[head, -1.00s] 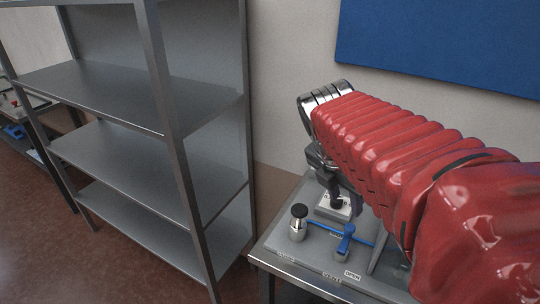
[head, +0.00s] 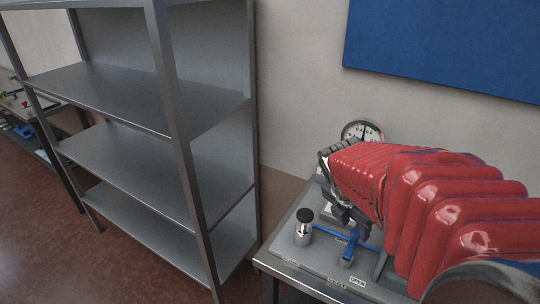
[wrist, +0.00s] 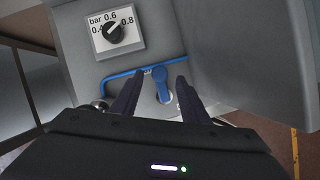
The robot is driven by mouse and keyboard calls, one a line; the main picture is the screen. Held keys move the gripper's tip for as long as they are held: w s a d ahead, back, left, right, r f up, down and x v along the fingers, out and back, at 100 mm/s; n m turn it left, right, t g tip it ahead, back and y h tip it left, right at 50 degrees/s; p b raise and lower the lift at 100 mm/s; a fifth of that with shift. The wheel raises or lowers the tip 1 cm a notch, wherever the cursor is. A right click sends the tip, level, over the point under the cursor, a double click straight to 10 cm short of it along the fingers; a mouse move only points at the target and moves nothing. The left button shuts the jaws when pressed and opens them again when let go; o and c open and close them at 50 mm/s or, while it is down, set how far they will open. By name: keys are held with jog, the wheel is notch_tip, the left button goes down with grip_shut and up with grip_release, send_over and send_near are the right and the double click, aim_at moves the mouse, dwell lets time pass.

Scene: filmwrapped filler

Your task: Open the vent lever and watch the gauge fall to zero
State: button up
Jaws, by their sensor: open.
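The blue lever (head: 350,244) stands on the grey bench panel, beside a thin blue pipe (head: 325,230). In the wrist view the lever (wrist: 162,84) shows between the two dark fingers of my gripper (wrist: 160,80), which is open; I cannot tell whether either finger touches it. In the head view my gripper (head: 349,220) is just above and beside the lever. The round white gauge (head: 362,131) shows behind my red-sleeved arm; its lower part is hidden and its reading is too small to tell. A small OPEN label (head: 358,281) lies at the panel's front.
A black-capped metal fitting (head: 304,227) stands left of the lever. A black knob (wrist: 115,34) on a white bar scale sits beyond the lever in the wrist view. Empty grey shelving (head: 150,100) stands left of the bench. A blue board (head: 445,45) hangs on the wall.

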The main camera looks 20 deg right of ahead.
aim_at(352, 243)
jog(key=shift+x, duration=1.4)
